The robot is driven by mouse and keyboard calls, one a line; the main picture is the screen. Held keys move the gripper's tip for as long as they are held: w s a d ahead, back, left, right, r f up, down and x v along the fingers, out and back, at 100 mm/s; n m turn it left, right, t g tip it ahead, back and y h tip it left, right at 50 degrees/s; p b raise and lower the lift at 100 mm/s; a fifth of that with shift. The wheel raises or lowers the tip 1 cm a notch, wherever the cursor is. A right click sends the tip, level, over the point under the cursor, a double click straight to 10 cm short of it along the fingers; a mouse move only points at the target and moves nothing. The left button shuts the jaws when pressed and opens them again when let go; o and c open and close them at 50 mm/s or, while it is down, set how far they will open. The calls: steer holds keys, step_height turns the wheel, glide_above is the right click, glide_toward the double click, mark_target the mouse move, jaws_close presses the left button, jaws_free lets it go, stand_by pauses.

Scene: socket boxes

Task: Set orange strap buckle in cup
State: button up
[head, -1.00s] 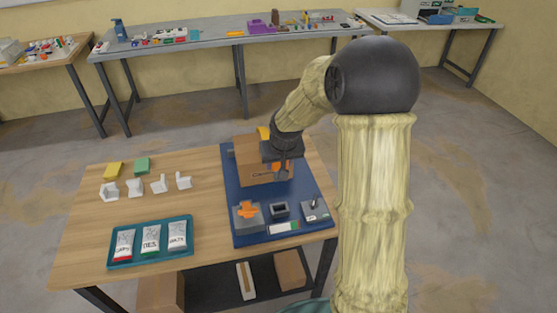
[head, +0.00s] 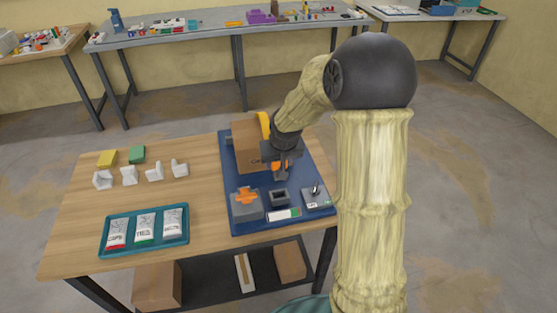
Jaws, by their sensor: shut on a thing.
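My gripper (head: 281,172) points down over the blue board, just behind a small dark grey open square cup (head: 279,203). It is shut on an orange strap buckle (head: 278,165), which is partly hidden by the fingers and wrist. The buckle appears to be above the cup's rim and slightly behind it; I cannot tell the exact gap. Another orange piece (head: 246,196) sits on a grey block (head: 247,212) left of the cup.
A grey block with a dark lever (head: 316,196) stands right of the cup. A cardboard box (head: 245,148) stands behind on the blue board (head: 228,175). A teal tray (head: 148,249) with several labelled packets and several white brackets (head: 154,172) lie to the left.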

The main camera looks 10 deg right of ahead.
steer(key=shift+f+b, duration=2.7)
steer(key=shift+f, duration=0.7)
steer(key=shift+f+b, duration=0.85)
steer(key=shift+f, duration=0.2)
steer(key=shift+f+b, duration=0.7)
steer(key=shift+f, duration=0.2)
steer(key=o, duration=1.1)
steer(key=shift+o, duration=0.2)
steer(key=p+v, duration=0.2)
steer(key=v, duration=1.5)
steer(key=shift+s+r+p, duration=0.15)
steer(key=shift+p, duration=0.2)
